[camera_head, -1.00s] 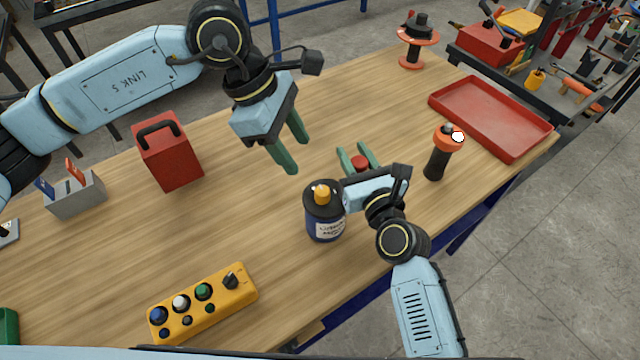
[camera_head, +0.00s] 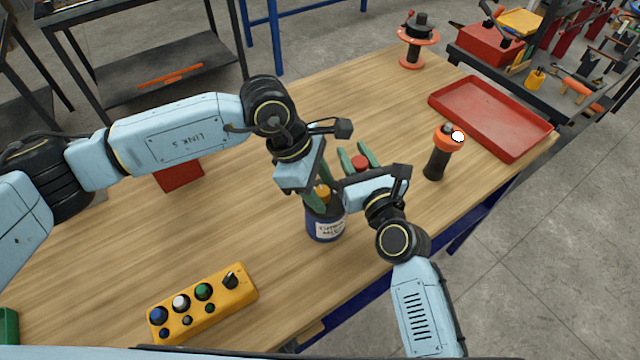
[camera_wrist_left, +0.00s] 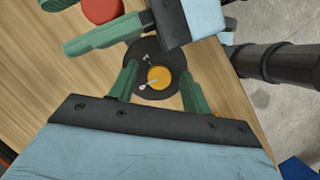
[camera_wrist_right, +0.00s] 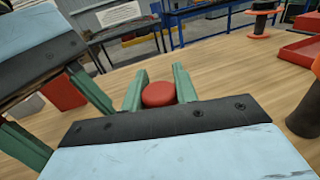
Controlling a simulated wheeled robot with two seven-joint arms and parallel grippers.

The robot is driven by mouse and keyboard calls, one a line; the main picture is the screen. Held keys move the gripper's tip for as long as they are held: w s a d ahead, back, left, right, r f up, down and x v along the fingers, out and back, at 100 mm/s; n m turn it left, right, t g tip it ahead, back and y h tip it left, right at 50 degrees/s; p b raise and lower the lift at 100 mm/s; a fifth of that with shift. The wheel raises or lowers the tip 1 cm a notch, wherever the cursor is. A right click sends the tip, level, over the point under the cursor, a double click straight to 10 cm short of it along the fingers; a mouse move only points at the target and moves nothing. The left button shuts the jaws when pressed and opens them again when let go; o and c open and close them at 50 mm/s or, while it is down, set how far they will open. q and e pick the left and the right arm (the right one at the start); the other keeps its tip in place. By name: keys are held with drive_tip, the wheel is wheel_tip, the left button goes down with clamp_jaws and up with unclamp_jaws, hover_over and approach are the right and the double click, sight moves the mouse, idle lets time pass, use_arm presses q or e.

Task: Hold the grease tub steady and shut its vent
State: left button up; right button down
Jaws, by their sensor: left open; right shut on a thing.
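A dark blue tub (camera_head: 326,232) with a white label stands on the table; I take it for the grease tub. The label is too blurred to read. In the left wrist view its black top (camera_wrist_left: 150,57) carries an orange round cap (camera_wrist_left: 160,77) and a small pale lever (camera_wrist_left: 149,84). My left gripper (camera_head: 318,196) is open above the tub, with one finger on each side of the cap. My right gripper (camera_head: 360,160) is shut on a red round thing (camera_wrist_right: 158,94), beyond the tub. That thing's lower part is hidden.
A yellow button box (camera_head: 203,302) lies at the front left. A black and orange tool (camera_head: 438,158) stands right of my right gripper, before a red tray (camera_head: 490,115). A red box (camera_head: 180,176) is partly hidden behind my left arm. The left middle of the table is clear.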

use_arm(q)
drive_tip(key=c, duration=1)
drive_tip(key=shift+n+t, duration=0.6)
drive_tip(key=shift+n, duration=0.9)
drive_tip(key=o, duration=1)
drive_tip(key=shift+r, duration=0.1)
drive_tip(key=v, duration=1.2)
drive_tip(key=shift+d, duration=0.1)
use_arm(e)
drive_tip(key=c, duration=1)
unclamp_jaws()
